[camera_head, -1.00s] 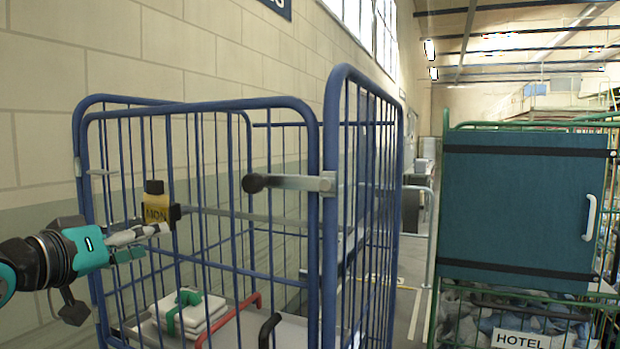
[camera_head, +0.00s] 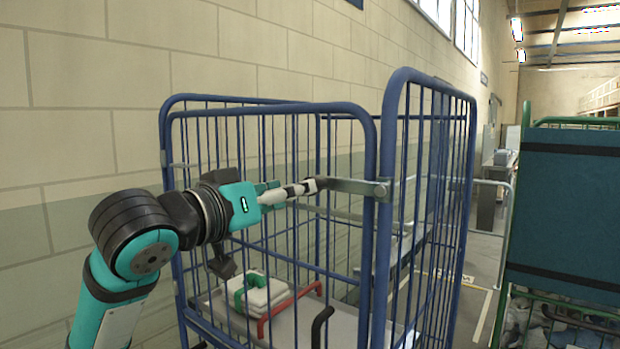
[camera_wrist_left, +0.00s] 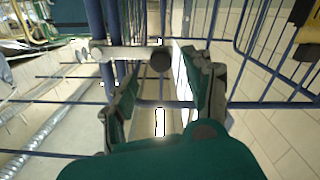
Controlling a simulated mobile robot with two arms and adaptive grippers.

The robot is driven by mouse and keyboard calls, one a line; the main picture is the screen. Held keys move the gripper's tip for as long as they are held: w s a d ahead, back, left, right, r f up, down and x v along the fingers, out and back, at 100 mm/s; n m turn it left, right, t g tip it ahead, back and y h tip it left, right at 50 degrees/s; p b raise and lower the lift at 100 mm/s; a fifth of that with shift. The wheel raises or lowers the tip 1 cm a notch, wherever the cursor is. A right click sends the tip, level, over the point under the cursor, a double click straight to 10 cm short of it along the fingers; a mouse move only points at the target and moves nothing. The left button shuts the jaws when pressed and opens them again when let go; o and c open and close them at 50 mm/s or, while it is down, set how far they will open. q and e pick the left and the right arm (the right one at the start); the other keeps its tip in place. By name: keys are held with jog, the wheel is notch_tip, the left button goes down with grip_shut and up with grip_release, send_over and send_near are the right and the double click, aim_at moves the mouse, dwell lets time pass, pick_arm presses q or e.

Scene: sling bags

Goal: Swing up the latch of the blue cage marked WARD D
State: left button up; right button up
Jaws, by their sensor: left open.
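The blue cage (camera_head: 375,240) stands in front of me; no WARD D marking is readable. Its latch (camera_head: 358,187) is a grey metal bar lying level, pivoted on the post of the upright blue panel at its right end. In the wrist view the bar (camera_wrist_left: 110,53) ends in a dark round knob (camera_wrist_left: 160,60). My left gripper (camera_head: 300,188) is at the knob end of the bar and partly hides it in the head view. In the wrist view the open fingers (camera_wrist_left: 163,82) are on either side of the knob's line; contact cannot be told. My right gripper is not in view.
Inside the cage lie a white folded stack with a green strap (camera_head: 258,292), a red handle (camera_head: 290,310) and a black handle (camera_head: 322,325). A block wall (camera_head: 90,90) runs behind. A green-framed cage with a teal panel (camera_head: 565,210) stands at right.

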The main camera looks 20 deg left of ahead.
aim_at(343, 188)
pick_arm(q)
jog(key=p+x, duration=0.1)
jog(key=x, duration=0.4)
jog(key=shift+w+d, duration=0.1)
jog(key=shift+w, duration=0.25)
grip_shut()
